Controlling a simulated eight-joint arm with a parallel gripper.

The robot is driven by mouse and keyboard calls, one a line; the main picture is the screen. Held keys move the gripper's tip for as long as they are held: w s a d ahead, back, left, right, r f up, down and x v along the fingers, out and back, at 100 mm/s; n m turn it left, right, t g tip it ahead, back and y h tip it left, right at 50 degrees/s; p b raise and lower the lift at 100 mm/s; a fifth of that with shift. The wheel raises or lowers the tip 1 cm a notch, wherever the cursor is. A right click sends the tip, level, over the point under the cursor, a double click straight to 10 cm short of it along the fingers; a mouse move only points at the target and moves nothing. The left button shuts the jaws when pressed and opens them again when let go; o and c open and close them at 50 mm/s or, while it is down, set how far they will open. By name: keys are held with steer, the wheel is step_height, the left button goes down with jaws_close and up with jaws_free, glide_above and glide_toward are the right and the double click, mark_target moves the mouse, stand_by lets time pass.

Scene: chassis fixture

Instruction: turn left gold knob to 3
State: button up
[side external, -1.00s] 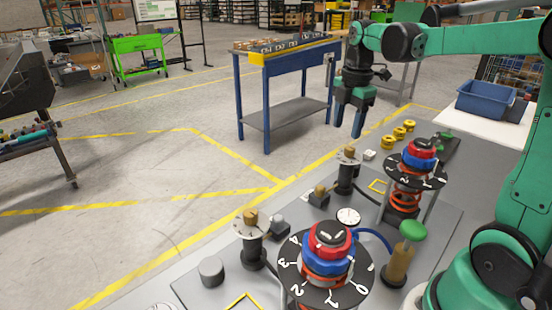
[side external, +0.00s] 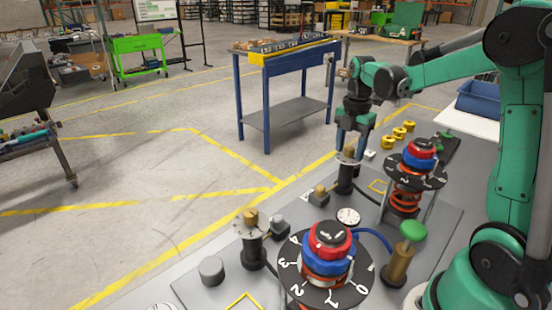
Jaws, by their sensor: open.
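Two gold knobs stand on round pale dials on black posts in the side external view. The nearer gold knob (side external: 250,217) is at the lower left of the plate. The farther gold knob (side external: 348,153) is near the back. My gripper (side external: 351,149) points down, open, with its fingers right at the farther gold knob. I cannot tell whether the fingers touch it or stand around it. Part of that knob and its dial is hidden by the fingers. The dial marks on both gold knobs are too small to read.
Two red-and-blue stacked knobs with black numbered dials (side external: 297,282) (side external: 392,172) stand to the right of the gold ones. A green-topped lever (side external: 412,231), a gauge (side external: 348,216) and a grey cylinder (side external: 211,269) are nearby. Yellow rings (side external: 398,133) lie behind.

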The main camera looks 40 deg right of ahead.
steer(key=n, duration=0.4)
steer(key=shift+n, duration=0.3)
steer(key=n, duration=0.4)
steer(key=shift+n, duration=0.3)
